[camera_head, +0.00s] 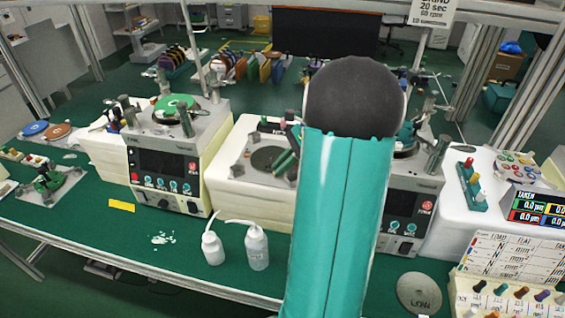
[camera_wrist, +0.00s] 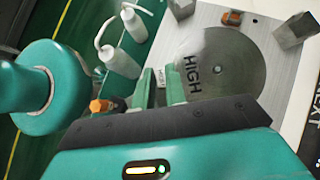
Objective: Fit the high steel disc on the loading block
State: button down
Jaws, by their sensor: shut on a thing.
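The high steel disc (camera_wrist: 222,65) is a flat grey disc marked HIGH, with a small centre hole. In the wrist view it lies over a pale metal plate (camera_wrist: 272,75). My gripper (camera_wrist: 161,84) has green fingers close together at the disc's left edge, shut on that edge. I cannot tell whether the disc rests on the plate or hangs just above it. In the head view a dark disc (camera_head: 268,158) shows on the middle white machine (camera_head: 240,200), partly behind my teal arm. I cannot pick out the loading block for certain.
Grey posts (camera_wrist: 296,30) and an orange piece (camera_wrist: 232,17) stand around the disc. Two white bottles (camera_head: 257,247) stand in front of the middle machine. Machines flank it: left (camera_head: 165,165) and right (camera_head: 410,205). A disc marked LOW (camera_head: 419,292) lies at the front right.

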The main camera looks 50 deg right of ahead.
jog(key=c, duration=1.4)
grip_release()
jog(key=shift+o, duration=0.2)
jog(key=shift+s+f, duration=0.1)
jog(key=shift+s, duration=0.05)
jog(key=shift+c, duration=0.2)
jog(key=shift+r, duration=0.25)
jog(key=shift+c, duration=0.2)
jog(key=shift+o, duration=0.4)
notch_tip(320, 180, up, 3)
jog(key=shift+f, duration=0.15)
jog(key=s+a+r, duration=0.9)
jog(key=s+r, duration=0.1)
jog(key=shift+a, duration=0.2)
jog(key=shift+w, duration=0.1)
